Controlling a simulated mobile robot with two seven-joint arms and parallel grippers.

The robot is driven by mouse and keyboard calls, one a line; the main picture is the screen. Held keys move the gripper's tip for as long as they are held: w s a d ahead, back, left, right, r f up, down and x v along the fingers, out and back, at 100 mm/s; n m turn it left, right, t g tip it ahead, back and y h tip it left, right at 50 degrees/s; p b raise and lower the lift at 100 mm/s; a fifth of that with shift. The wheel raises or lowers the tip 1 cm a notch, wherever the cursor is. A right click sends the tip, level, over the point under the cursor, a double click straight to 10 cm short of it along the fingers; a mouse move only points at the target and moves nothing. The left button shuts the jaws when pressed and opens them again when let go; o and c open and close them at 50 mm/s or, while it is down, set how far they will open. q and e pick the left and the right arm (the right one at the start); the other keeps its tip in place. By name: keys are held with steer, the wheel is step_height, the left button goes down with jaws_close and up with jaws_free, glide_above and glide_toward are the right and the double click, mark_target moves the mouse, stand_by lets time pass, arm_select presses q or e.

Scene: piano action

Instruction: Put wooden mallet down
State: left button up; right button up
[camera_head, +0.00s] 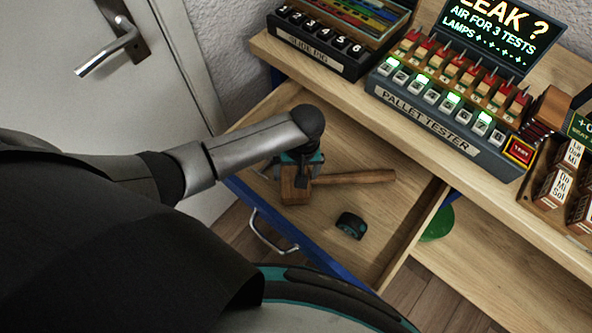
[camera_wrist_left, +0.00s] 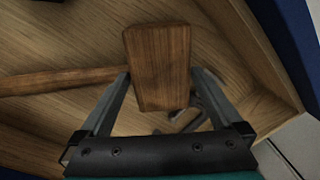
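The wooden mallet (camera_head: 350,177) is in the open drawer (camera_head: 400,212), its handle pointing right in the head view. Its block head (camera_wrist_left: 158,68) fills the middle of the left wrist view, with the handle (camera_wrist_left: 55,81) running left. My left gripper (camera_head: 297,178) is above the head, pointing down. In the left wrist view, its two fingers (camera_wrist_left: 160,74) are at opposite sides of the head, tips close against it. The mallet lies low at the drawer floor; I cannot tell whether it fully rests there. My right gripper is not in view.
A small dark teal-edged object (camera_head: 351,225) lies in the drawer near its front. A grey metal item (camera_wrist_left: 190,117) lies by the right finger. A door handle (camera_head: 112,48) is at left.

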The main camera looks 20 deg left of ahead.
arm_select(q)
steer(key=shift+r, duration=0.2)
step_height(320, 180, up, 12)
steer(key=p, duration=0.4)
steer(key=shift+w+d+f+p, duration=0.25)
steer(key=shift+d+p, duration=0.1)
steer(key=shift+d, duration=0.1)
